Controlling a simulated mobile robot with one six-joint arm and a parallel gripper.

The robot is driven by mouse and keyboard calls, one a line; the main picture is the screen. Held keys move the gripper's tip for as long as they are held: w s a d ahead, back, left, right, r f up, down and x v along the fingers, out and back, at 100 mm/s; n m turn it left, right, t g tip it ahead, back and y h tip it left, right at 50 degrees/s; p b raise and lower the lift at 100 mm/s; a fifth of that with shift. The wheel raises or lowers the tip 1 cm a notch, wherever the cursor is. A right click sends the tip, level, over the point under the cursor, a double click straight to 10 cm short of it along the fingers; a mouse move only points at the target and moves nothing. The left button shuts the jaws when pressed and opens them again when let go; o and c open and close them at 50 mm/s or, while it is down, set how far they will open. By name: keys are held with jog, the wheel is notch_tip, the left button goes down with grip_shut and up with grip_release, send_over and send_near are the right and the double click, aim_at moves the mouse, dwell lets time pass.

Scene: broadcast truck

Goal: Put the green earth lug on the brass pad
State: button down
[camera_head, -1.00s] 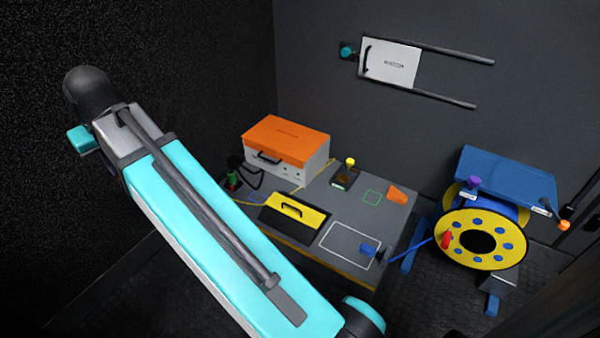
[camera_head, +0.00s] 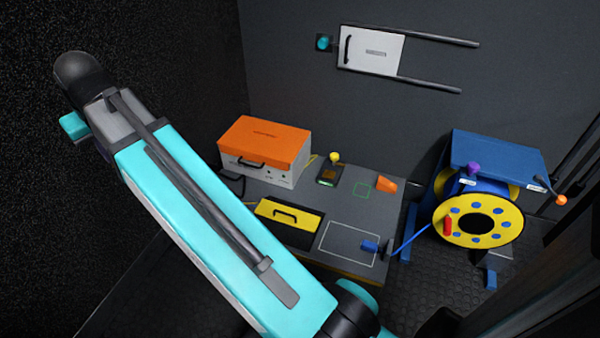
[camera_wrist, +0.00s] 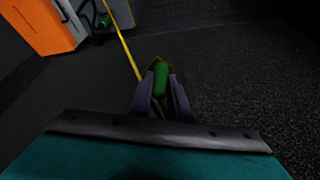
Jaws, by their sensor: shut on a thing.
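In the wrist view my gripper (camera_wrist: 160,92) is shut on the green earth lug (camera_wrist: 161,76), which sits between its two purple-grey fingers. A tan edge shows just around the top of the lug; I cannot tell whether it belongs to the lug or to something behind it. The area beyond the fingers is dark floor or surface. I cannot make out the brass pad for certain in either view. In the head view my arm crosses the left and middle, and the gripper and lug are out of sight.
A yellow-and-blue cable reel (camera_head: 478,220) stands right. The wrist view shows a yellow line (camera_wrist: 127,52) and another green piece (camera_wrist: 105,21) beside the case.

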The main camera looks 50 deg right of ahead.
jog(key=shift+f, duration=0.1)
dwell(0.3)
jog(key=shift+w+d+f, duration=0.15)
jog(key=shift+d, duration=0.15)
jog(key=s+d+f+m+h, duration=0.1)
jog(key=d+f, duration=0.6)
jog(key=d, duration=0.4)
jog(key=s+d+f+m+p, duration=0.1)
jog(key=s+d+f+m, duration=0.1)
jog(key=d+f, duration=0.75)
jog(key=s+d+f+m+h, duration=0.1)
jog(key=d+f, duration=0.3)
jog(key=d, duration=1)
jog(key=s+d+f+m, duration=0.2)
jog(key=s+d+f, duration=0.8)
jog(key=s, duration=0.3)
jog(key=s+d+f+m+g+h, duration=0.1)
jog(key=s+d+f+m, duration=0.2)
jog(key=s+d+f, duration=0.8)
jog(key=shift+s+d+f+p, duration=0.35)
jog(key=shift+s+d, duration=0.3)
jog(key=shift+s, duration=0.55)
jog(key=shift+w, duration=0.1)
